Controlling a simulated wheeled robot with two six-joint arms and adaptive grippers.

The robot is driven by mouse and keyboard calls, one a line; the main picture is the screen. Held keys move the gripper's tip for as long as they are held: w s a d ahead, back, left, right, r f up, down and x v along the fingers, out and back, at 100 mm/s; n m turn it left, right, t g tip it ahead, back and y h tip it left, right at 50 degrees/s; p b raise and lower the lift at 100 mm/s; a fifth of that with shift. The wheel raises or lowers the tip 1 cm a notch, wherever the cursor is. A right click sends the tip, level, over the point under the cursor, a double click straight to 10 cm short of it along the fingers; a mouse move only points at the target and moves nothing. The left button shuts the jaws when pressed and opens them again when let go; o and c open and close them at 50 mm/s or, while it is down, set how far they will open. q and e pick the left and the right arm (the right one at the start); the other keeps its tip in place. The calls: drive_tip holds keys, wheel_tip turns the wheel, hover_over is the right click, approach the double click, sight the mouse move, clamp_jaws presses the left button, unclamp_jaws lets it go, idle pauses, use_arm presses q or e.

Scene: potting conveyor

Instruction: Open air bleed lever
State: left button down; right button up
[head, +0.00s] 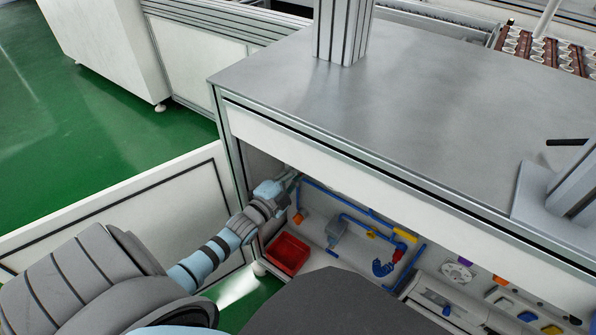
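My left arm reaches in from the left under the metal table. Its gripper (294,180) is at the upper left corner of the open bay, by the start of the blue piping (325,196). The fingers are small and dark here, and I cannot tell whether they are open or touching anything. An orange part (298,218) hangs just below the gripper. A yellow part (371,235) and a red part (397,256) sit farther right on the piping. I cannot tell which piece is the air bleed lever; it may be hidden by the gripper. My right gripper is not in view.
A red bin (287,254) stands low in the bay, below my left forearm. A grey box (336,231) and a blue curved fitting (382,268) are farther right. The steel tabletop (400,110) overhangs the bay. A white panel (120,205) stands at the left.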

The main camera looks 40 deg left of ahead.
use_arm(q)
drive_tip(key=n, duration=0.1)
drive_tip(key=r+n+p, duration=0.1)
drive_tip(key=shift+a+n, duration=0.25)
drive_tip(key=shift+n, duration=0.15)
drive_tip(key=n, duration=0.2)
drive_tip(key=shift+a+r+n+p, duration=0.2)
drive_tip(key=shift+a+n+p, duration=0.1)
drive_tip(key=shift+n, duration=0.1)
drive_tip(key=n, duration=0.2)
drive_tip(key=shift+a+r+n, duration=0.15)
drive_tip(key=shift+a+n, duration=0.15)
drive_tip(key=shift+a, duration=0.05)
drive_tip(key=n, duration=0.1)
drive_tip(key=a+n, duration=0.1)
drive_tip(key=n, duration=0.1)
drive_tip(key=shift+r+n, duration=0.15)
drive_tip(key=shift+n, duration=0.15)
drive_tip(key=shift+a+n, duration=0.2)
drive_tip(key=shift+n, duration=0.4)
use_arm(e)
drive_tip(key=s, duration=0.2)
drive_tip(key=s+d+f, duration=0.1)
use_arm(q)
drive_tip(key=c, duration=1.6)
unclamp_jaws()
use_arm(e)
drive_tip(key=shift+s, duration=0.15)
use_arm(q)
drive_tip(key=shift+s, duration=0.15)
